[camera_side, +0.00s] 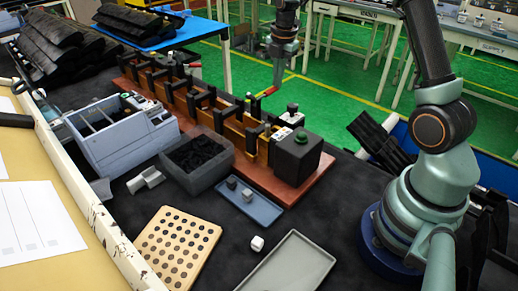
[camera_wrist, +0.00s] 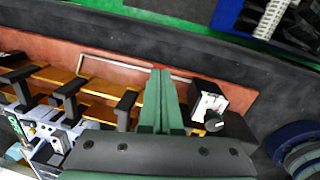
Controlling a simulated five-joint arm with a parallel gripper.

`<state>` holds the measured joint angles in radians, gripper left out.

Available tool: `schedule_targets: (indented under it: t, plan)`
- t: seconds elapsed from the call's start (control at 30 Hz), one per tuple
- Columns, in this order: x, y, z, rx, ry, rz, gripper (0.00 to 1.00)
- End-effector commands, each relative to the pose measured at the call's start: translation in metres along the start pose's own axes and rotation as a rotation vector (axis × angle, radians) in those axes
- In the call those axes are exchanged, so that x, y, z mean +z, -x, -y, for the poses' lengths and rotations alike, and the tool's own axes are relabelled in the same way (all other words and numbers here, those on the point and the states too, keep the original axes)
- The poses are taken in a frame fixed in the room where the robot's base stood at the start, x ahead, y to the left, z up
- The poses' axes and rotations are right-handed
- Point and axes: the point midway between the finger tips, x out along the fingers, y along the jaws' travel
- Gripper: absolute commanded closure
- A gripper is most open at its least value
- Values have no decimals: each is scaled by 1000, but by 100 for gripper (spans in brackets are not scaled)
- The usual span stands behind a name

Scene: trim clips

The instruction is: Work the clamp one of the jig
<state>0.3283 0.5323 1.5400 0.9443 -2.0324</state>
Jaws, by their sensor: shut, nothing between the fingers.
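The jig is a long reddish-brown base (camera_side: 321,180) with orange blocks and a row of black clamps (camera_side: 203,98). Which one is clamp one, I cannot tell. A lever with a red tip (camera_side: 264,94) sticks out near the row's right end. My gripper (camera_side: 276,88) points down just beside this lever; whether they touch is unclear. In the wrist view my gripper (camera_wrist: 160,75) has its green fingers together with nothing between them. The base (camera_wrist: 110,68) and several black clamps (camera_wrist: 70,90) lie beyond and left of the fingers. A white block with a black knob (camera_wrist: 207,98) is right of them.
A black box with a green button (camera_side: 298,155) stands at the jig's near end. A dark bin (camera_side: 205,178), a blue-grey tray (camera_side: 262,212), an empty grey tray (camera_side: 290,265) and a perforated board (camera_side: 175,245) lie in front.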

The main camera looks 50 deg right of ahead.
Motion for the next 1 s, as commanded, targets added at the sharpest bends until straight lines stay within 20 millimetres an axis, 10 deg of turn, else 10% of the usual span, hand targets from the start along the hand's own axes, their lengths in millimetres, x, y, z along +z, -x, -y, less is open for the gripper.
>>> schedule_targets:
  t: [1.0]
  plan:
    - [6,-41,7,-6,0,-1,100]
